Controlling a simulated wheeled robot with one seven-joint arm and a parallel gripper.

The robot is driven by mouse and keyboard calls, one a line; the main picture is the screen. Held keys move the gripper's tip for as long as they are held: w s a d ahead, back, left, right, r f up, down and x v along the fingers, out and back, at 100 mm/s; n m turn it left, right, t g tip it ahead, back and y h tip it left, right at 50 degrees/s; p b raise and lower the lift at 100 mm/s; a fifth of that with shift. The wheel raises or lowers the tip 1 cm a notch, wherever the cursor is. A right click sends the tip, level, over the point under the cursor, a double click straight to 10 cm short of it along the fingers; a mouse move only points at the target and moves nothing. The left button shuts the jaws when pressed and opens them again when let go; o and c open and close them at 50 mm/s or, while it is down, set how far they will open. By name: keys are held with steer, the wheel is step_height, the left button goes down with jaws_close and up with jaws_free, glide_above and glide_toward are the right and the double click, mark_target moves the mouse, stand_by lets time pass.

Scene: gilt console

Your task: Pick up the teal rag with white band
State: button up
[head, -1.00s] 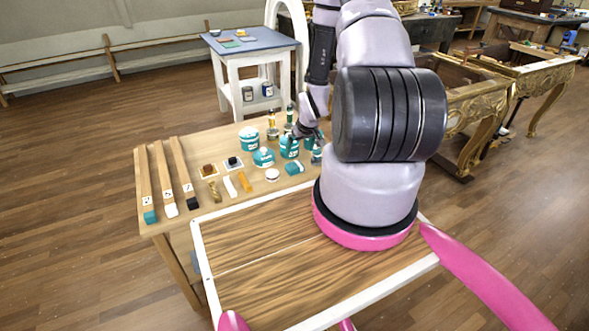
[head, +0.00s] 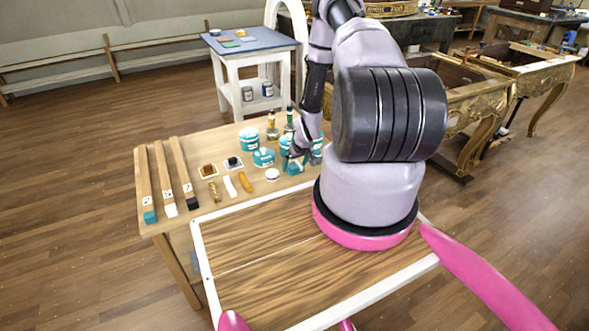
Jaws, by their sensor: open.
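The teal rag (head: 295,168) lies on the wooden worktable, at the right of the small items and close to my base. It is small in view, and I cannot make out a white band on it. My gripper (head: 296,157) is open and points down just above the rag, overlapping its far side in the head view. I cannot tell whether the fingers touch the rag.
Teal-and-white tubs (head: 263,157) and bottles (head: 272,127) stand close behind and left of my gripper. A white round lid (head: 272,175) lies left of the rag. Long wooden strips (head: 165,180) lie at the table's left. A white side table (head: 252,47) stands behind.

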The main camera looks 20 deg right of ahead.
mark_target(295, 166)
steer(key=c, duration=1.1)
steer(key=shift+r, duration=0.15)
step_height(295, 166, up, 10)
